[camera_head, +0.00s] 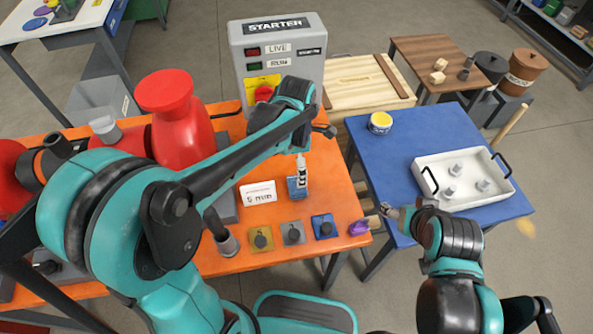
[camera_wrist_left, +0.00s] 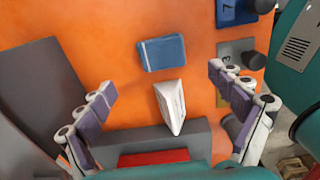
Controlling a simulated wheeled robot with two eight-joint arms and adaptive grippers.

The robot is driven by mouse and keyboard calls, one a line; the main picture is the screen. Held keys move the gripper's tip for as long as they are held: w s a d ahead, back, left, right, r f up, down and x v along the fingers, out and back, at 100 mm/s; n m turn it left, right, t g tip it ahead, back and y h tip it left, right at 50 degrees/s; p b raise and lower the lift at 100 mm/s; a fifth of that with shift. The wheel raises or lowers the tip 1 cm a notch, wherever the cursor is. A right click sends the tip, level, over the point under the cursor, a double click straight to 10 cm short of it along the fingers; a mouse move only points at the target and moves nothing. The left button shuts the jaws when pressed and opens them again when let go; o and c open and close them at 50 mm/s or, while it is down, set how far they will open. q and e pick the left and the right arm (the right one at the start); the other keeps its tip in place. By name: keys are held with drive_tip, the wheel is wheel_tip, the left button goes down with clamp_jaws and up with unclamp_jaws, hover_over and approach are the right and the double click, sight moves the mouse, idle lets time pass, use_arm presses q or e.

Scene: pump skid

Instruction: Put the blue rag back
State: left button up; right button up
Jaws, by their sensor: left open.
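The blue rag (camera_head: 292,189), a small folded rectangle, lies flat on the orange bench (camera_head: 285,213) beside a white sign card (camera_head: 258,193). It shows whole in the left wrist view (camera_wrist_left: 162,52), just beyond the card. My left gripper (camera_head: 301,178) hangs over the rag and partly covers it in the head view.
Yellow, grey and blue tiles (camera_head: 323,226) with black knobs sit along the bench front. A purple object (camera_head: 359,228) is at the bench's right edge. A red pump (camera_head: 180,130) and grey starter box (camera_head: 278,50) stand behind. The blue table (camera_head: 390,150) bears a white tray (camera_head: 430,163).

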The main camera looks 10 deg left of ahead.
use_arm(q)
drive_tip(key=s+a+r+m+t, duration=0.3)
drive_tip(key=s+m, duration=0.3)
drive_tip(key=m, duration=0.5)
drive_tip(key=s+a+r+m+t, duration=0.3)
drive_tip(key=s+a+m+t, duration=0.1)
drive_tip(key=m, duration=0.7)
drive_tip(key=shift+s+a+r+m+p, duration=0.15)
drive_tip(key=shift+s+a+m+p, duration=0.15)
drive_tip(key=shift+s+a, duration=0.45)
drive_tip(key=shift+s+d, duration=0.1)
